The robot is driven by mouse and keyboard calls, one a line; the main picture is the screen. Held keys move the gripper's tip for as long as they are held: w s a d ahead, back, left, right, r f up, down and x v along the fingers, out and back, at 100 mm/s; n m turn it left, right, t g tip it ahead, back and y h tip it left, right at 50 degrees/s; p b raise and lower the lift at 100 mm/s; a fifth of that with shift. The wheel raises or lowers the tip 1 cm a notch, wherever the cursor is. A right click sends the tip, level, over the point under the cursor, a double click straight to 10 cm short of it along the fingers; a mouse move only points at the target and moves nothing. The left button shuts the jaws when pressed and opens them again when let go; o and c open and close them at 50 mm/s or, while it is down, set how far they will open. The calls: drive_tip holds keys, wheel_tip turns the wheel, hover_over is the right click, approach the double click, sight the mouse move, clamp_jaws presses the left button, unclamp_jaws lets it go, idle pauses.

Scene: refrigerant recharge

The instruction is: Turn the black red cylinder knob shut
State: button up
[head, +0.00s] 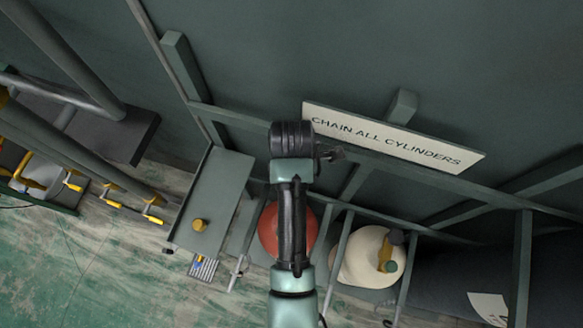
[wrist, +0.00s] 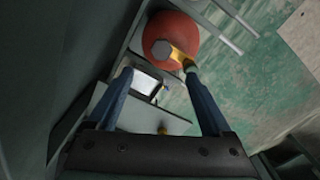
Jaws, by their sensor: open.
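The red cylinder (wrist: 178,28) shows from above in the wrist view, at the top past my fingertips. On it sit a brass valve (wrist: 180,57) and a dark grey, many-sided knob (wrist: 162,49). My gripper (wrist: 158,72) is open, its two blue fingers wide apart with nothing held between them. The knob lies just beyond the fingertips, nearer the right one. The right fingertip overlaps the valve's end in the picture; I cannot tell whether they touch. In the head view the red cylinder (head: 268,232) is partly covered by my arm, and its knob is hidden.
A cream cylinder (head: 362,262) with a brass valve stands right of the red one, between frame bars. Behind is a wall rail with a "CHAIN ALL CYLINDERS" sign (head: 390,138). A grey bench (head: 212,200) stands left. Yellow-handled pipework (head: 72,182) is farther left.

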drive_tip(key=f+b, duration=0.2)
drive_tip(key=f, duration=1)
drive_tip(key=shift+s+f+b, duration=0.1)
drive_tip(key=shift+s+b, duration=0.1)
drive_tip(key=shift+b, duration=0.2)
drive_tip(key=shift+c, duration=0.3)
clamp_jaws()
